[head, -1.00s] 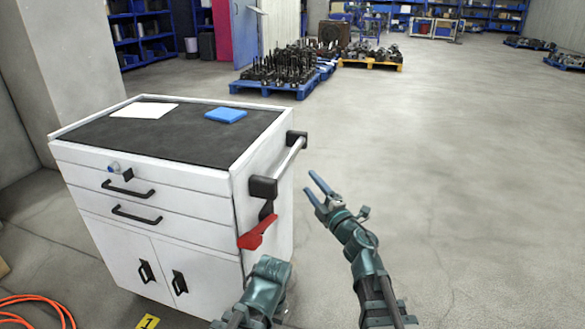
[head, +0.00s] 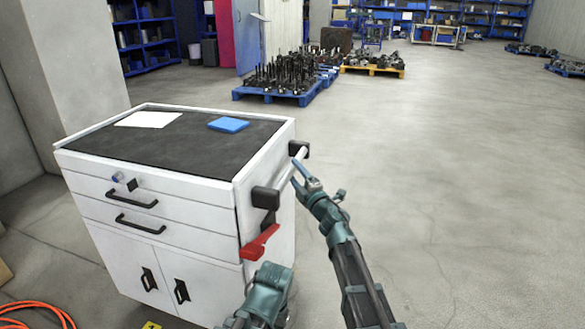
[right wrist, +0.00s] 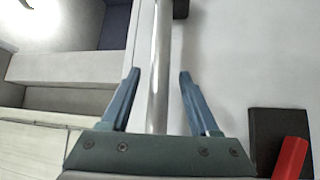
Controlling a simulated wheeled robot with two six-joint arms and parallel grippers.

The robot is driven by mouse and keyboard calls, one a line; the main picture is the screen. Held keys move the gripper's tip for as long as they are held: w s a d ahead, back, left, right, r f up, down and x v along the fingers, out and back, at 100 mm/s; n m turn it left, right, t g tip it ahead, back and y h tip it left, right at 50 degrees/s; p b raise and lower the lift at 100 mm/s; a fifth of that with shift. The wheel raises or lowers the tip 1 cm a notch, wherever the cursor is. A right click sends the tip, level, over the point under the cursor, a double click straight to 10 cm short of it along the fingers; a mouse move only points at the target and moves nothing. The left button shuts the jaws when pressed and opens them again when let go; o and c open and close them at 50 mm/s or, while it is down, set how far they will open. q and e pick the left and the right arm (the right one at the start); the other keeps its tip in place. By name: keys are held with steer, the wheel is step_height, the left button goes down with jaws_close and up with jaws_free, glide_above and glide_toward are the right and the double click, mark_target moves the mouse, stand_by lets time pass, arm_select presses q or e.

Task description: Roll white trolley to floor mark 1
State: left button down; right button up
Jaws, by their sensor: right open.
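The white trolley (head: 170,235) stands at the left in the head view, with a dark top, drawers and doors. Its pale handle bar (head: 287,173) runs along the right side between black brackets. My right gripper (head: 301,172) is open at this bar. In the right wrist view the bar (right wrist: 160,45) runs between the two open fingers (right wrist: 160,75), with a gap on each side. A red lever (head: 261,243) sits below the handle. A yellow floor marker (head: 151,326) is cut off at the bottom edge.
A white sheet (head: 149,119) and a blue item (head: 228,125) lie on the trolley top. An orange hose (head: 38,308) lies at lower left. Loaded pallets (head: 280,93) stand farther back. The floor (head: 450,180) to the right is clear.

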steer(key=shift+x, duration=1.05)
jaws_close()
stand_by(0.6)
